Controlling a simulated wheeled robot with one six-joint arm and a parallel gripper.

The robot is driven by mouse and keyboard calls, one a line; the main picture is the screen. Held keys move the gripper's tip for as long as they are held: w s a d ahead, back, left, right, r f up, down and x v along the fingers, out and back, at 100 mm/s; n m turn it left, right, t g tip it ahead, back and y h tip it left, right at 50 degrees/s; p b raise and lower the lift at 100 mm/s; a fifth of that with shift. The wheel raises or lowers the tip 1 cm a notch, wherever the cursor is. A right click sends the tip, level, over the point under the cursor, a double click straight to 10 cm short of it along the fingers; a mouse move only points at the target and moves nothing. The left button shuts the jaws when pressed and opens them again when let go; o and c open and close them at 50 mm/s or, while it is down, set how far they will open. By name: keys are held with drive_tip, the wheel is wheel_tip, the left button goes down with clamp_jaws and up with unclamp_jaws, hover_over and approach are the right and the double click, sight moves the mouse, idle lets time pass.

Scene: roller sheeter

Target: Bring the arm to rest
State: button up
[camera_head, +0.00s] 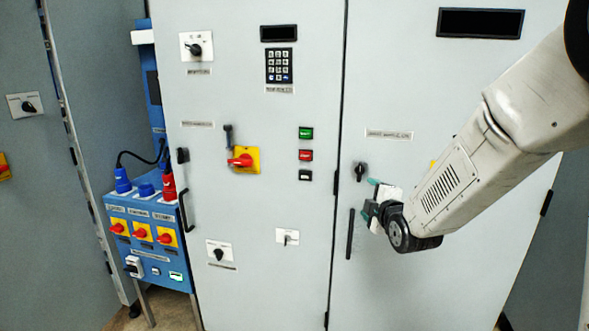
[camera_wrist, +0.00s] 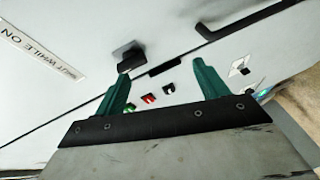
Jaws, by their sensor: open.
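My arm reaches in from the upper right in the head view. My gripper (camera_head: 372,198) is at its end, in front of the right cabinet door (camera_head: 460,285), just below a small black rotary knob (camera_head: 360,171) and beside a black vertical handle (camera_head: 350,234). In the wrist view the two green fingers of my gripper (camera_wrist: 163,85) stand wide apart with nothing between them. A black knob or handle (camera_wrist: 128,55) on the door shows beyond the fingers. I cannot tell the exact gap between fingers and door.
The middle door holds a keypad (camera_head: 279,66), a red and yellow switch (camera_head: 243,159) and green (camera_head: 306,133) and red (camera_head: 306,155) buttons. A blue socket box (camera_head: 150,262) with plugs and cables stands at the left. The floor (camera_head: 165,315) shows at lower left.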

drive_tip(key=s+d+f+m+g, duration=0.1)
drive_tip(key=s+f+m+g, duration=0.15)
drive_tip(key=s, duration=0.25)
drive_tip(key=s+f+m+g+h, duration=0.1)
drive_tip(key=s+f+m+g, duration=0.1)
drive_tip(key=s+m+g, duration=0.25)
drive_tip(key=s+d+f+m+g, duration=0.1)
drive_tip(key=s+f+m+g, duration=0.15)
drive_tip(key=s, duration=0.35)
drive_tip(key=s+r+m+g, duration=0.2)
drive_tip(key=s+r, duration=0.3)
drive_tip(key=s, duration=0.7)
drive_tip(key=s+r+m+g, duration=0.3)
drive_tip(key=s+r+m, duration=0.2)
drive_tip(key=s, duration=0.8)
drive_tip(key=shift+s+r, duration=0.15)
drive_tip(key=shift+r, duration=0.15)
